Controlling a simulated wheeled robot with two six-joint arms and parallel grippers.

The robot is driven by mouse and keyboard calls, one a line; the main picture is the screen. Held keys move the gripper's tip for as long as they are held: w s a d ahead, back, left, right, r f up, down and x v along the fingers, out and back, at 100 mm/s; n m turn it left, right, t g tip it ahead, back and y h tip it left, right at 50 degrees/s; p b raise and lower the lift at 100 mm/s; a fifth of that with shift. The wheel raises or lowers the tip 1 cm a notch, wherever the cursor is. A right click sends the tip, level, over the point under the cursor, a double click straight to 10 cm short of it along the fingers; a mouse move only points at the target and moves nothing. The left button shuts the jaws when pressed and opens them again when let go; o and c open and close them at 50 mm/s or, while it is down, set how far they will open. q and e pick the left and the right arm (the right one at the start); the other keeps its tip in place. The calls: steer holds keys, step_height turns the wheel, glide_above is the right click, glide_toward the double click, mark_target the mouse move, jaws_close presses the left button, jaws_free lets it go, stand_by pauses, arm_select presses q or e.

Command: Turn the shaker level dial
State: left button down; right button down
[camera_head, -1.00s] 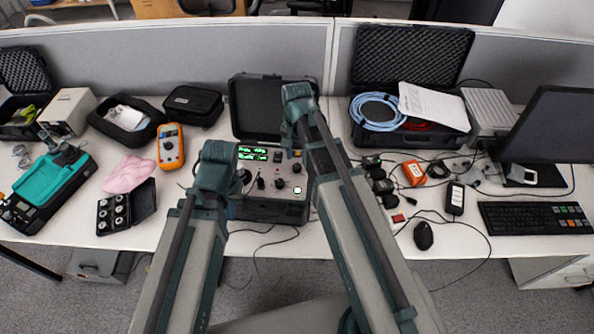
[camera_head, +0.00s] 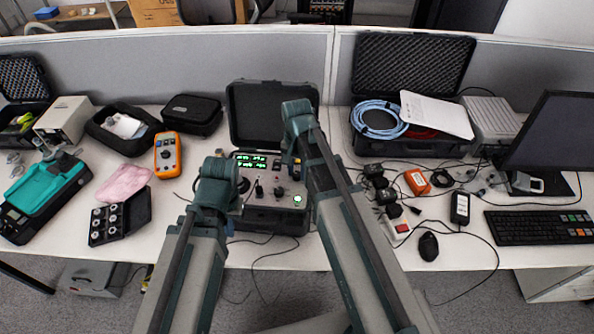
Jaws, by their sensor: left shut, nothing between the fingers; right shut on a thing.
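The shaker unit (camera_head: 280,217) is an open black case in the middle of the desk, lid raised at the back. Its light panel has a green display (camera_head: 257,162), small dark knobs (camera_head: 259,188) and a lit green button (camera_head: 297,199). My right gripper (camera_head: 291,172) reaches down at the panel's upper right. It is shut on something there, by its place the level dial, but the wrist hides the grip. My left gripper (camera_head: 233,187) is shut and empty at the panel's left edge, near a dark knob (camera_head: 243,184). Its fingertips are mostly hidden.
An orange multimeter (camera_head: 167,155) and a black box of round parts (camera_head: 120,216) lie to the left. Chargers and cables (camera_head: 380,186), a mouse (camera_head: 428,246) and a keyboard (camera_head: 541,229) lie to the right. A grey partition (camera_head: 190,68) stands behind.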

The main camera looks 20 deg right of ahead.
steer(key=shift+n, duration=0.3)
steer(key=n, duration=0.5)
steer(key=shift+n, duration=0.3)
steer(key=n, duration=0.6)
steer(key=shift+n, duration=0.3)
stand_by(0.3)
steer(key=c, duration=0.8)
jaws_free()
steer(key=shift+r, duration=0.1)
